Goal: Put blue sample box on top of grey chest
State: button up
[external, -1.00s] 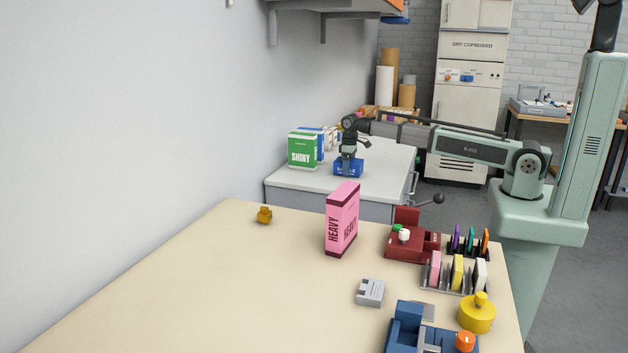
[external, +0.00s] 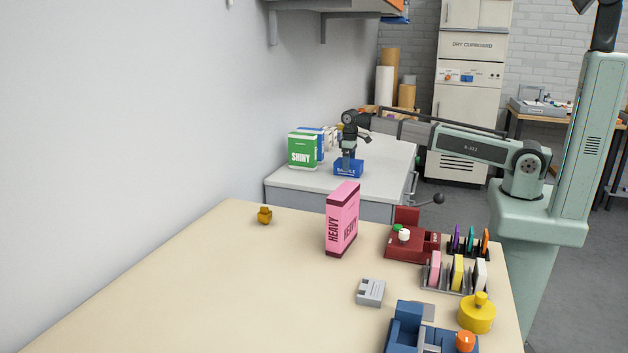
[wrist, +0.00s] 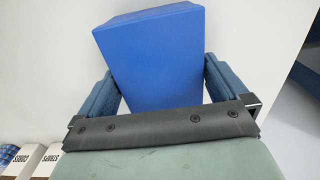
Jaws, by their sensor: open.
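The blue sample box (external: 348,170) rests on the pale top of the grey chest (external: 309,184), near its front edge. In the wrist view the box (wrist: 152,55) shows as a plain blue block between my gripper's two fingers, turned a little relative to them. My gripper (external: 348,157) is above the box, with its fingers reaching down at its sides. In the wrist view the gripper (wrist: 160,92) is open, with a gap visible between the box and at least the right finger. The chest top also shows in the wrist view (wrist: 45,60).
A green SHINY box (external: 302,151) and other boxes stand left of the blue box on the chest. A shelf (external: 335,8) hangs above. On the nearer bench (external: 240,280) stand a pink HEAVY box (external: 342,220), a red fixture (external: 408,245) and several small items.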

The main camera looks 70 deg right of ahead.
notch_tip(320, 180, up, 10)
jog(key=shift+f, duration=0.1)
dwell(0.4)
